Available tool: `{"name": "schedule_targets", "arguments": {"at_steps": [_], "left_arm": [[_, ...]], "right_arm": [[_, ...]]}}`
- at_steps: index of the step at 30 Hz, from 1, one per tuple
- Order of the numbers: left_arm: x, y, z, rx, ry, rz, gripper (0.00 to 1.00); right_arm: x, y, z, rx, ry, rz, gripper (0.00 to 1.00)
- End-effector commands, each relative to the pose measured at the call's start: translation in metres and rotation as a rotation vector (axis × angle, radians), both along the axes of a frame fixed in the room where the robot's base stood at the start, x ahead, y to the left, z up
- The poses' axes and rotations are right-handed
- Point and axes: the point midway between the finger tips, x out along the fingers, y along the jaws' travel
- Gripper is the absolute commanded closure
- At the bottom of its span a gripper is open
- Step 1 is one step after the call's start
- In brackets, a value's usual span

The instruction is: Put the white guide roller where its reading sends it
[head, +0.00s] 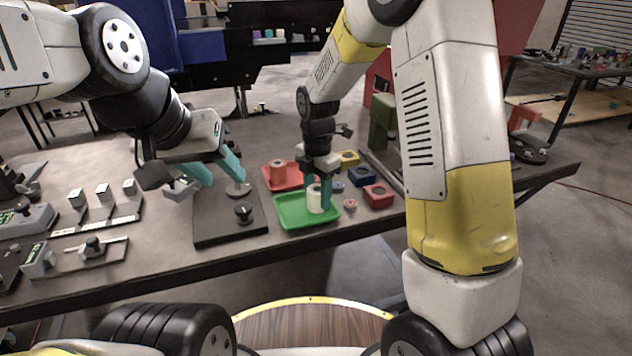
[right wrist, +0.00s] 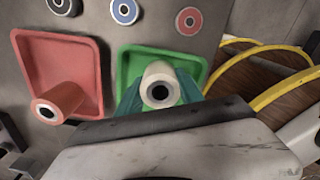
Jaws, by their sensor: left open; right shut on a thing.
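The white guide roller (head: 314,199) stands upright over the green tray (head: 291,217). My right gripper (head: 319,196) is shut on it, with a teal finger on either side. In the right wrist view the roller (right wrist: 160,86) shows its dark bore between the fingers, inside the outline of the green tray (right wrist: 196,58). I cannot tell whether it touches the tray floor. The red tray (head: 270,181) behind holds a salmon roller (head: 278,171). My left gripper (head: 217,174) is open and empty above a dark plate (head: 222,224) with a round pale disc and a black knob.
Grey devices with green displays (head: 36,254) stand at the left. The table's front edge runs close before the green tray.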

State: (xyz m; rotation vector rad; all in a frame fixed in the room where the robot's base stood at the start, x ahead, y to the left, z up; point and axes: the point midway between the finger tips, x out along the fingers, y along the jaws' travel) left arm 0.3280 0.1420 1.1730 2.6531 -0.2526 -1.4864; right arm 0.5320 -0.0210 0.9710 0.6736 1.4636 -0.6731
Motion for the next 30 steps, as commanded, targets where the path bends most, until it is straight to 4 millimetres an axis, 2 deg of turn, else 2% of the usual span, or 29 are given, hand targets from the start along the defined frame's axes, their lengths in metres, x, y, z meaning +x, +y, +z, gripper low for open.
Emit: {"name": "schedule_targets", "arguments": {"at_steps": [3,4,7,16,20,23,30], "left_arm": [[0.000,0.000,0.000,0.000,0.000,0.000,0.57],[0.000,0.000,0.000,0.000,0.000,0.000,0.57],[0.000,0.000,0.000,0.000,0.000,0.000,0.57],[0.000,0.000,0.000,0.000,0.000,0.000,0.57],[0.000,0.000,0.000,0.000,0.000,0.000,0.57],[0.000,0.000,0.000,0.000,0.000,0.000,0.57],[0.000,0.000,0.000,0.000,0.000,0.000,0.57]], "right_arm": [[0.000,0.000,-0.003,-0.001,0.001,0.000,1.00],[0.000,0.000,-0.003,-0.001,0.001,0.000,0.53],[0.000,0.000,-0.003,-0.001,0.001,0.000,0.35],[0.000,0.000,-0.002,0.000,0.000,0.000,0.35],[0.001,0.000,0.007,0.001,-0.002,0.000,0.35],[0.001,0.000,0.023,0.002,-0.004,-0.001,0.35],[0.001,0.000,0.076,0.002,-0.005,-0.001,0.35]]}}
